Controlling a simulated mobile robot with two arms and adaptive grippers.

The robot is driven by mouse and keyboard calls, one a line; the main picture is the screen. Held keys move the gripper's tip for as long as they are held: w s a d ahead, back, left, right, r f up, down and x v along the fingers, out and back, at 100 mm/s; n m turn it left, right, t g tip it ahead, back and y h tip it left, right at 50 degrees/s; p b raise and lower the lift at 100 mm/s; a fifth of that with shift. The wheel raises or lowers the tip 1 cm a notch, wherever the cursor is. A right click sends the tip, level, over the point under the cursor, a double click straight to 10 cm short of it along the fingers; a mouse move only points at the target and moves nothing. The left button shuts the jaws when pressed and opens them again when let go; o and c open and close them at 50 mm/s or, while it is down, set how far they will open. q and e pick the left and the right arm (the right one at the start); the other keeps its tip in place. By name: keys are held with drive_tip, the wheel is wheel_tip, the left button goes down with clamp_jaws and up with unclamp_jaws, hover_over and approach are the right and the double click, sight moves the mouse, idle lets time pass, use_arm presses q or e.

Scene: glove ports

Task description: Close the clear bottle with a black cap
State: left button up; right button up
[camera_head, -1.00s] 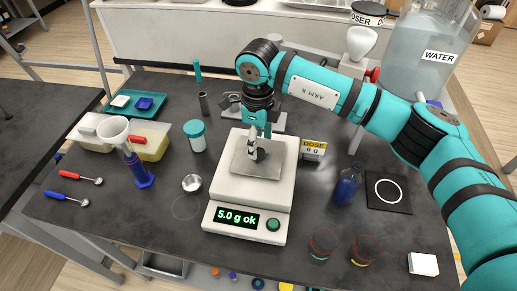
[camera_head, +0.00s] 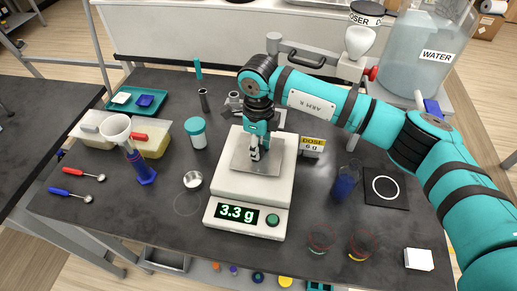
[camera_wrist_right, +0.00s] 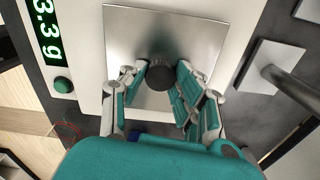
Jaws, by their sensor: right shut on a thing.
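My right gripper (camera_head: 255,152) points down over the steel pan (camera_head: 270,166) of the white scale. In the right wrist view its fingers (camera_wrist_right: 160,85) are closed on a round black thing (camera_wrist_right: 160,73) that looks like the black cap, seen from above over the pan. Whether a clear bottle is under it is hidden. A clear vessel with blue contents (camera_head: 345,184) stands right of the scale; no cap shows on it. The scale display (camera_head: 238,214) reads 3.3 g. My left gripper is not in view.
Left of the scale are a white jar with a teal lid (camera_head: 196,133), a small metal cup (camera_head: 193,180), a funnel on a blue cylinder (camera_head: 117,127) and spoons. Two glasses (camera_head: 321,239) stand at the front right. A black pad (camera_head: 386,188) lies at right.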

drive_tip(key=shift+r, duration=0.15)
drive_tip(key=shift+r+b, duration=0.2)
drive_tip(key=shift+b, duration=0.1)
wheel_tip(320, 180, up, 3)
drive_tip(key=shift+s+a+f+b, duration=0.1)
drive_tip(key=shift+s+f+b, duration=0.1)
drive_tip(key=shift+b, duration=0.75)
drive_tip(key=s+a+r+b, duration=0.1)
drive_tip(key=s+a+b, duration=0.1)
drive_tip(key=s, duration=0.5)
drive_tip(key=s+a+b, duration=0.3)
drive_tip(key=s+a, duration=0.1)
drive_tip(key=s, duration=0.3)
drive_tip(key=shift+a+r, duration=0.35)
